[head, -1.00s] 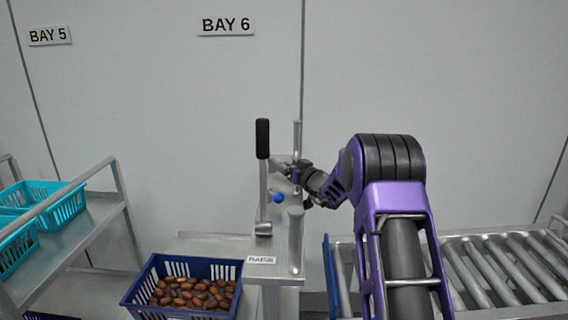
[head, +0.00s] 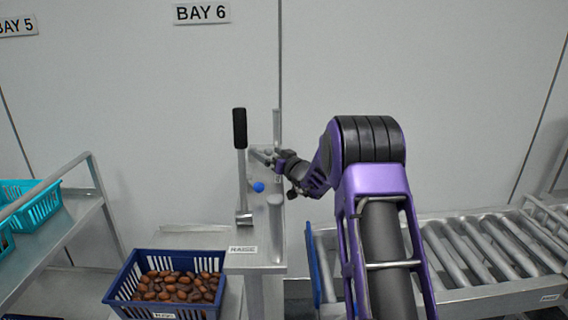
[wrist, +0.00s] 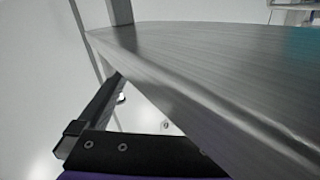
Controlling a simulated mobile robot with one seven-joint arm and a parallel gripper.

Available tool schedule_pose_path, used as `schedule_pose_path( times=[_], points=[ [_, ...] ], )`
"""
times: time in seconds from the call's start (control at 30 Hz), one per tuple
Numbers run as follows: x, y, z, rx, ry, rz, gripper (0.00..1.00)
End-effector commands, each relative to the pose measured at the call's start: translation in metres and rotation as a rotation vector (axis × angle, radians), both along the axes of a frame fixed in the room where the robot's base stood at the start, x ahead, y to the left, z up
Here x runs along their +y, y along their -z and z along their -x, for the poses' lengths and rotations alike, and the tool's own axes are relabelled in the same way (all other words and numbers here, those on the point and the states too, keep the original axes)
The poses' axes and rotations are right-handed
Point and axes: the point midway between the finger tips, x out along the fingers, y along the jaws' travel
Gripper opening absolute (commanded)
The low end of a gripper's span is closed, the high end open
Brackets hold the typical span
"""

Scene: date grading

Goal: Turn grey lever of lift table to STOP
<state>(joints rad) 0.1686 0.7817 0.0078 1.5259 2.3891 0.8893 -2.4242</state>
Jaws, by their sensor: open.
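The grey lever (head: 242,180) of the lift table stands nearly upright, with a black grip on top and its pivot on the table top. A RAISE label (head: 243,250) is at the near edge below it; I see no STOP label. My gripper (head: 264,156) is open, just right of and apparently behind the lever shaft, and holds nothing visible. Its fingertips are small and hard to make out in the head view. In the wrist view a dark part of my gripper (wrist: 100,108) lies beside a large brushed metal edge (wrist: 190,85). The lever is not recognisable there.
A blue ball knob (head: 258,187) and a short metal post (head: 275,228) stand close right of the lever. A blue crate (head: 128,283) of dates is in front. A roller conveyor (head: 470,262) is at right, a cart with turquoise crates (head: 40,205) at left.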

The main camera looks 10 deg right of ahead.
Motion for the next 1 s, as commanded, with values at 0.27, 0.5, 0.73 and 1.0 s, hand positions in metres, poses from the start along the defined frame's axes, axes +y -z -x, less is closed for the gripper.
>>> schedule_pose_path(
  times=[0.27,0.5,0.73,1.0],
  points=[
    [-0.020,-0.001,0.050,0.001,0.001,-0.001,1.00],
    [-0.043,-0.001,0.104,0.001,0.002,-0.001,1.00],
    [-0.059,-0.001,0.140,0.000,0.002,0.001,1.00],
    [-0.064,-0.001,0.153,-0.002,0.001,0.000,1.00]
  ],
)
